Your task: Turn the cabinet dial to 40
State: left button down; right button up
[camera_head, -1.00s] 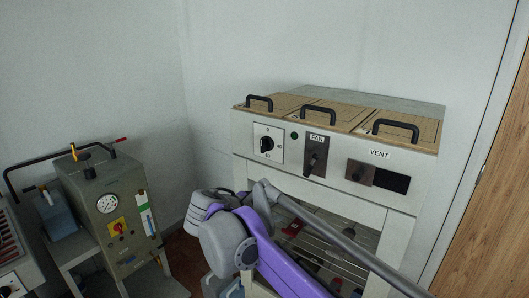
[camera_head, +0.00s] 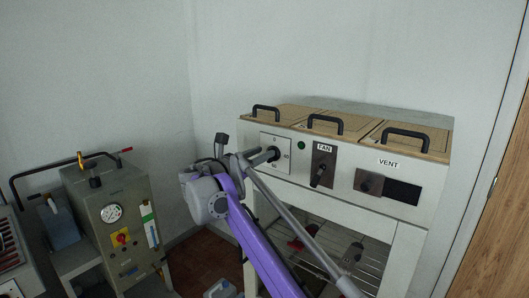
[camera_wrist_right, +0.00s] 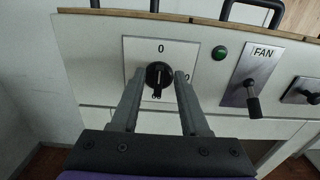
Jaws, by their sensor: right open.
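The cabinet dial is a black knob (camera_wrist_right: 159,75) on a white square plate (camera_wrist_right: 195,52) on the cabinet front. A 0 is printed above the knob; a mark at its right is partly hidden by a finger. The knob's narrow bar hangs downward with a pale line on it. My right gripper (camera_wrist_right: 160,77) is open, one fingertip at each side of the knob; I cannot tell whether they touch it. In the head view my right gripper (camera_head: 264,157) reaches the dial plate (camera_head: 283,142) from the left and partly covers it. My left gripper is out of view.
Right of the dial are a green lamp (camera_head: 301,145), a FAN lever (camera_head: 320,175) and a VENT slider (camera_head: 369,183). Black handles (camera_head: 326,123) stand on the cabinet top. An open rack (camera_head: 350,245) is below. A grey gauge machine (camera_head: 110,225) stands at the left.

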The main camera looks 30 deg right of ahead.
jog(key=shift+x, duration=0.9)
jog(key=shift+c, duration=0.3)
grip_shut()
